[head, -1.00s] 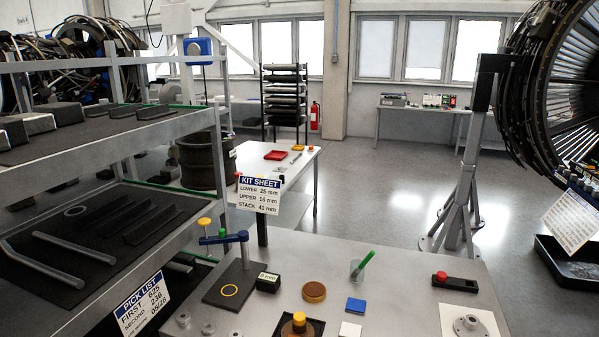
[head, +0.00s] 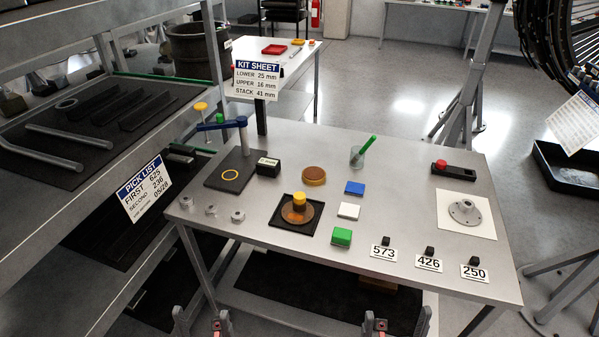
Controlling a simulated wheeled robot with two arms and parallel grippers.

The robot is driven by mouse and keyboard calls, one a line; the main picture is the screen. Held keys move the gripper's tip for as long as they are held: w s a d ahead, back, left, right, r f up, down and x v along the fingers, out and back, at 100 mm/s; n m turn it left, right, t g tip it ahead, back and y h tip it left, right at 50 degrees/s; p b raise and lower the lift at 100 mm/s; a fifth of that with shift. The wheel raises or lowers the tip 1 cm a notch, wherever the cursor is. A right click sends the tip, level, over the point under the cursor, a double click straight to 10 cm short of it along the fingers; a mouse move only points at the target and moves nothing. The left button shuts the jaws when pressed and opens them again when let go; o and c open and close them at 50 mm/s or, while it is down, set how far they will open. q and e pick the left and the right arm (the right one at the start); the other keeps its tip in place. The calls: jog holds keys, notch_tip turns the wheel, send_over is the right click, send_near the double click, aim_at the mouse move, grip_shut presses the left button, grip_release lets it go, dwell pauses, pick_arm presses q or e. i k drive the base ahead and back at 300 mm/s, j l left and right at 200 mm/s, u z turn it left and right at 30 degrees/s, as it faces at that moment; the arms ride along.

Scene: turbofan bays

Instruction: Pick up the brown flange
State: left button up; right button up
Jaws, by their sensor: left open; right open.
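A round brown flange-like disc (head: 288,217) lies on a square black tray (head: 279,224) near the middle of the workbench. A yellow cylindrical piece (head: 299,201) stands on its centre, hiding part of it. A second round brown piece, an amber-brown puck (head: 314,176), lies just behind. A grey flange with a raised hub (head: 466,213) sits on a white sheet at the right. My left gripper (head: 204,314) and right gripper (head: 397,315) are at the bottom edge, in front of the bench, open and empty, well away from the brown disc.
A blue block (head: 354,188), a white block (head: 348,211) and a green block (head: 342,236) stand right of the tray. A blue-armed stand (head: 242,135) rises at the back left. Number cards line the front right. A shelf rack (head: 60,215) borders the left.

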aim_at(293, 213)
jog(key=i+l+u, duration=0.1)
jog(key=l+u, duration=0.2)
jog(key=l, duration=0.35)
jog(key=l+u, duration=0.3)
jog(key=l, duration=0.3)
